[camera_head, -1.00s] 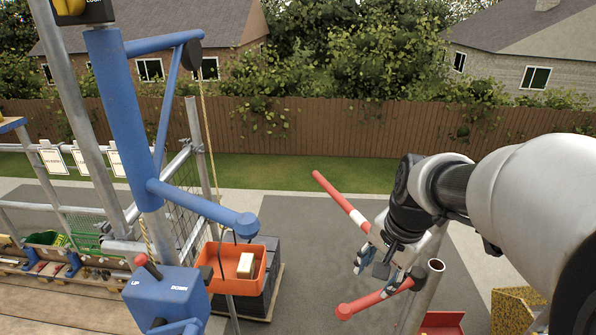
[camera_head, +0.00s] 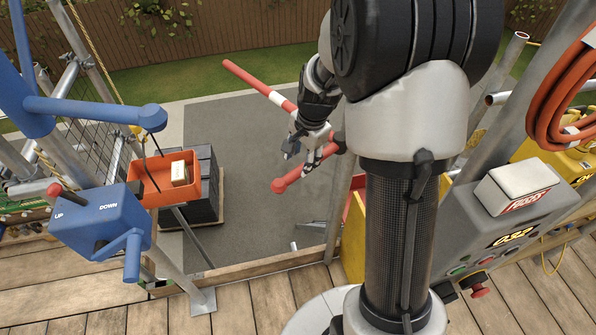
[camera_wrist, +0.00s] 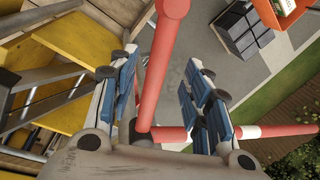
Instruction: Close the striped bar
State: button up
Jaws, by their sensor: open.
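The striped bar (camera_head: 258,84) is red with a white band and sticks out over the grey ground beyond the deck edge. A second plain red bar (camera_head: 300,174) with a round end meets it near the post at my gripper. My gripper (camera_head: 299,158) is open, pointing down over the red bars. In the wrist view the plain red bar (camera_wrist: 159,60) runs between the two blue-padded fingers (camera_wrist: 156,75), with a visible gap to each. The striped bar (camera_wrist: 250,131) passes behind the right finger there. I cannot tell whether a finger touches either bar.
A blue hoist with an UP/DOWN control box (camera_head: 100,222) and an orange tray (camera_head: 160,181) stand at left. A stack of dark tiles (camera_head: 205,190) is below. A grey control console (camera_head: 500,230) and orange hose coil (camera_head: 565,95) are at right. The wooden deck (camera_head: 255,300) is clear in front.

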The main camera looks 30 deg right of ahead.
aim_at(298, 170)
jog(key=f, duration=0.3)
jog(key=w+f+b, duration=0.1)
jog(key=f, duration=0.2)
jog(key=shift+w+a, duration=0.1)
jog(key=shift+a, duration=0.1)
grip_shut()
dwell(0.5)
